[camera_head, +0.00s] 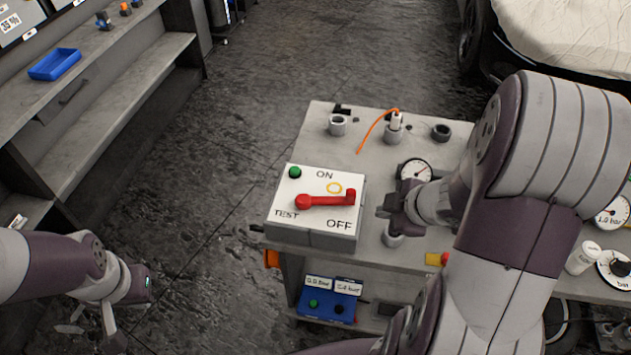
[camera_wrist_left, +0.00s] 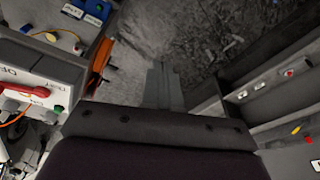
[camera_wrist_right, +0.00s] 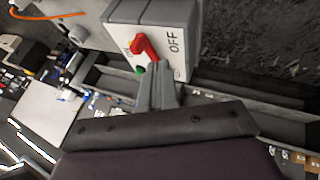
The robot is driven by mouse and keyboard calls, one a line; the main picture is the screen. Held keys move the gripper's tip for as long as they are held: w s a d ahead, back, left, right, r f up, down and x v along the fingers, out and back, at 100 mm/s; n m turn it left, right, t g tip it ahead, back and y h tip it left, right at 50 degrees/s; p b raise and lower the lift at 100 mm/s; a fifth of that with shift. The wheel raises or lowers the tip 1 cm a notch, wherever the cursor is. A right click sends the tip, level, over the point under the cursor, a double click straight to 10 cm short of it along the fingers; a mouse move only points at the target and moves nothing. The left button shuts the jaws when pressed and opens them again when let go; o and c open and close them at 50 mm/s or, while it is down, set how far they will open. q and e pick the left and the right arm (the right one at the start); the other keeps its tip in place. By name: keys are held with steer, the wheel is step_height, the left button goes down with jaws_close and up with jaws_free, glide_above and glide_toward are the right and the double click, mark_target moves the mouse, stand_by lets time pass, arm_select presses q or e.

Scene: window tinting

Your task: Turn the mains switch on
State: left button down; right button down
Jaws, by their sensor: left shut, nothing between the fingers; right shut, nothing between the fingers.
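The mains switch is a white-faced box (camera_head: 289,222) on the near left corner of the grey cart, marked ON, TEST and OFF. Its red lever (camera_head: 325,199) points right, with its knob just above the OFF mark. My right gripper (camera_head: 382,212) is shut and empty, just right of the box, beside the knob. In the right wrist view the shut fingers (camera_wrist_right: 163,78) reach toward the red lever (camera_wrist_right: 146,48); I cannot tell whether they touch. My left gripper (camera_wrist_left: 163,78) is shut and empty, low over the floor at the left, away from the box.
The cart top (camera_head: 290,262) also carries a pressure gauge (camera_head: 414,172), metal fittings and an orange cable (camera_head: 374,130). A blue box (camera_head: 329,299) sits on its lower shelf. A shelf unit with a blue tray (camera_head: 54,64) stands at the left. The floor between is clear.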

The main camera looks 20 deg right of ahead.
mark_target(347, 203)
arm_select(q)
steer(key=shift+s+a+f+n+g, duration=0.1)
steer(key=shift+s+n+g, duration=0.3)
steer(key=shift+s+n, duration=0.55)
arm_select(e)
steer(key=shift+s+a+r, duration=0.15)
steer(key=shift+a+r, duration=0.1)
steer(key=shift+a, duration=0.3)
